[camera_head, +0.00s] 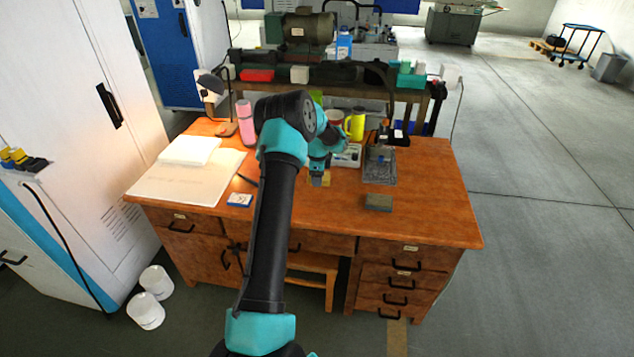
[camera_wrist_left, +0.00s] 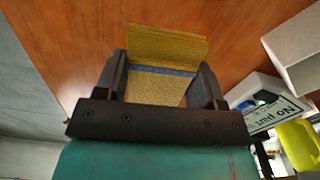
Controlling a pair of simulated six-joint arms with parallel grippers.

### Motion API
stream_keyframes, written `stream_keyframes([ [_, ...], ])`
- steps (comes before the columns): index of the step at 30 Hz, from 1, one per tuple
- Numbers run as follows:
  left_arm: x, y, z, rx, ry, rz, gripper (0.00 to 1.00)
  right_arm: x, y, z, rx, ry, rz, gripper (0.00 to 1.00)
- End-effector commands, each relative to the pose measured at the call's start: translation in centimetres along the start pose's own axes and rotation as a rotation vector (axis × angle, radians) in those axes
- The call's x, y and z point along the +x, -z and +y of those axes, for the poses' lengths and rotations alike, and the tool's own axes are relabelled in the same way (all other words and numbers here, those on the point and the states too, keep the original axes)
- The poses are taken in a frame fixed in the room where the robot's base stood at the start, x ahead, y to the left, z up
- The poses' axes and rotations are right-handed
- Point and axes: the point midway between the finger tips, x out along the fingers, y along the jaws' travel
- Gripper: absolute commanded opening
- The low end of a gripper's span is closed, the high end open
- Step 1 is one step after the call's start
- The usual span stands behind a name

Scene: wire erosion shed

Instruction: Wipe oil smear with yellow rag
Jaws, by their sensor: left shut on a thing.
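The yellow rag (camera_wrist_left: 168,45), with a blue-grey stripe, is held between the two fingers of my left gripper (camera_wrist_left: 160,82) in the left wrist view. In the head view my left gripper (camera_head: 318,179) points down over the middle of the wooden desk (camera_head: 420,215), and a small yellow patch of the rag (camera_head: 327,179) shows beside it. I cannot tell whether the rag touches the desk top. I make out no oil smear in either view; my arm hides part of the desk. My right gripper is not in view.
Right of the gripper are a grey block (camera_head: 378,202), a grey tray (camera_head: 380,179) and a yellow mug (camera_head: 357,124). Left of my arm are a blue-and-white box (camera_head: 240,200), papers (camera_head: 165,185) and a pink bottle (camera_head: 246,122). The front right desk top is clear.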

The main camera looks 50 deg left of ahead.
Motion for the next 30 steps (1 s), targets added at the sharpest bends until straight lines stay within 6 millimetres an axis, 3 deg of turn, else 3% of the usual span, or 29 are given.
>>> stream_keyframes([
  [13, -3.7, 0.5, 0.0, 0.006, 0.001, 0.000, 0.41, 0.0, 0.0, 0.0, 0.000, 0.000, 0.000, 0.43],
  [26, -3.9, 0.6, 0.0, 0.004, 0.000, 0.000, 0.41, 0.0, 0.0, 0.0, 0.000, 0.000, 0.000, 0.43],
  [30, -3.7, 1.9, 0.3, -0.012, -0.002, 0.000, 0.41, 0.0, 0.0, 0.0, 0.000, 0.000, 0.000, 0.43],
])
